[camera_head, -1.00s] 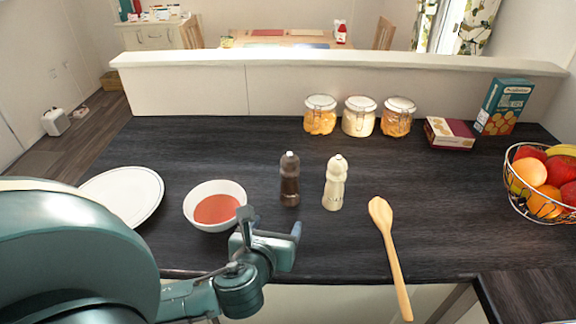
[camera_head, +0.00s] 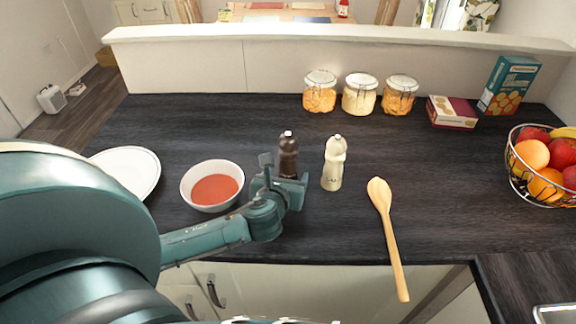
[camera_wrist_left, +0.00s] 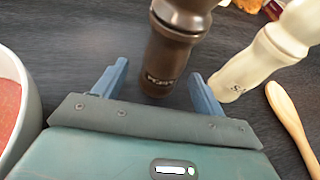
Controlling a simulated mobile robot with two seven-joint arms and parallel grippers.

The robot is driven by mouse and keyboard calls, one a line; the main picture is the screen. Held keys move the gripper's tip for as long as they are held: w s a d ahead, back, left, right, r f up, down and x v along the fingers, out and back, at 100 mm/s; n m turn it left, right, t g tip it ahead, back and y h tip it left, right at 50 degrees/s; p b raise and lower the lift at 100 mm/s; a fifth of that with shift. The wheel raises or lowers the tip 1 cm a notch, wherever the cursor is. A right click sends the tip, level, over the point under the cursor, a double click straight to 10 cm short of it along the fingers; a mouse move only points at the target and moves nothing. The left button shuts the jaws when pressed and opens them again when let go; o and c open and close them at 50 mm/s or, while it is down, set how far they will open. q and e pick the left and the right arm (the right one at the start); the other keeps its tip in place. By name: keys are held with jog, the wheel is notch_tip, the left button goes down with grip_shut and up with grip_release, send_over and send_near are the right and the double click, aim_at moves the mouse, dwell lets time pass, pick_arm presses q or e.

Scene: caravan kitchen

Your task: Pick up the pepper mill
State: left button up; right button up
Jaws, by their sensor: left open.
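The dark brown pepper mill (camera_head: 288,156) stands upright on the black counter, in the middle of the head view. My left gripper (camera_head: 285,172) is open, just in front of it, and hides its lower part there. In the left wrist view the mill (camera_wrist_left: 172,48) stands beyond and roughly between the two spread blue fingers (camera_wrist_left: 160,88). I cannot tell whether its base is between the fingertips. The white salt mill (camera_head: 333,163) stands upright just to its right, and in the wrist view (camera_wrist_left: 262,55) it is close to the right finger. My right gripper is not in view.
A white bowl of red soup (camera_head: 213,186) is close to the left of my gripper. A wooden spoon (camera_head: 388,235) lies to the right. A white plate (camera_head: 137,169), several jars, boxes and a wire fruit basket (camera_head: 545,190) are farther off.

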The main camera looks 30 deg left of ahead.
aim_at(287, 144)
pick_arm(q)
jog(key=shift+x, duration=1.45)
jog(key=shift+c, duration=0.3)
jog(key=c, duration=1.2)
notch_tip(287, 144, up, 10)
jog(key=shift+r, duration=0.1)
jog(key=o, duration=0.6)
jog(key=c, duration=0.4)
